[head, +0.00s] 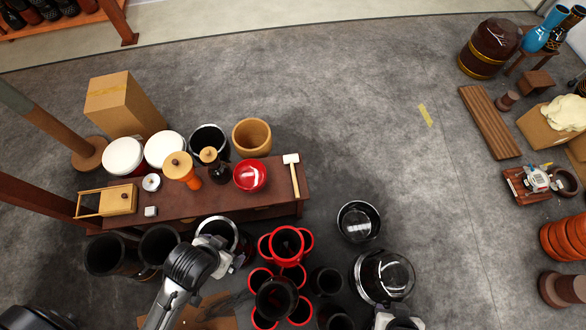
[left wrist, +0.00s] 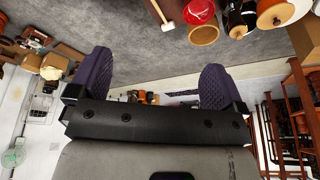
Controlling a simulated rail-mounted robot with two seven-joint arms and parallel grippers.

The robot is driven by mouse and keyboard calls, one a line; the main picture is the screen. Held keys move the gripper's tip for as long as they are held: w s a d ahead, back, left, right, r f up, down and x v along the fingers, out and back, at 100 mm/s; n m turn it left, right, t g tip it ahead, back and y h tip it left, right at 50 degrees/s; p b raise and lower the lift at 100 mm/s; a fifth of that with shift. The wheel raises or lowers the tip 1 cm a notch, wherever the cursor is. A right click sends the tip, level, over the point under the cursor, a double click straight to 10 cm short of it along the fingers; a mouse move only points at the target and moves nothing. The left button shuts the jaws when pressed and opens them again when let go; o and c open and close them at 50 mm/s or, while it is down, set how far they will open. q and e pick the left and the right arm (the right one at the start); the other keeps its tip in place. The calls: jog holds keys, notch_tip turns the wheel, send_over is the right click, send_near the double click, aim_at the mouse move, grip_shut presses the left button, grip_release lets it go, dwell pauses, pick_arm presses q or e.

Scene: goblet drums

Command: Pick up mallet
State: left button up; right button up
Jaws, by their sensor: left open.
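The mallet (head: 294,176) has a white head and a pale wooden handle. It lies near the right end of the dark brown table (head: 270,199), with its head toward the far edge. It also shows at the top of the left wrist view (left wrist: 160,14), beyond and apart from the fingers. My left gripper (left wrist: 156,82) is open, with two purple pads and nothing between them. In the head view my left arm reaches in from below, short of the table; its fingertips are not clear. My right gripper (head: 398,320) is cut off at the bottom edge, so its jaws are hidden.
A red bowl (head: 250,176) stands left of the mallet. A wooden drum (head: 252,136) is behind it. Red drums (head: 286,244) and a metal-rimmed drum (head: 358,221) stand in front.

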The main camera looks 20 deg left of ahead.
pick_arm(q)
jog(key=shift+a, duration=0.2)
jog(key=c, duration=0.7)
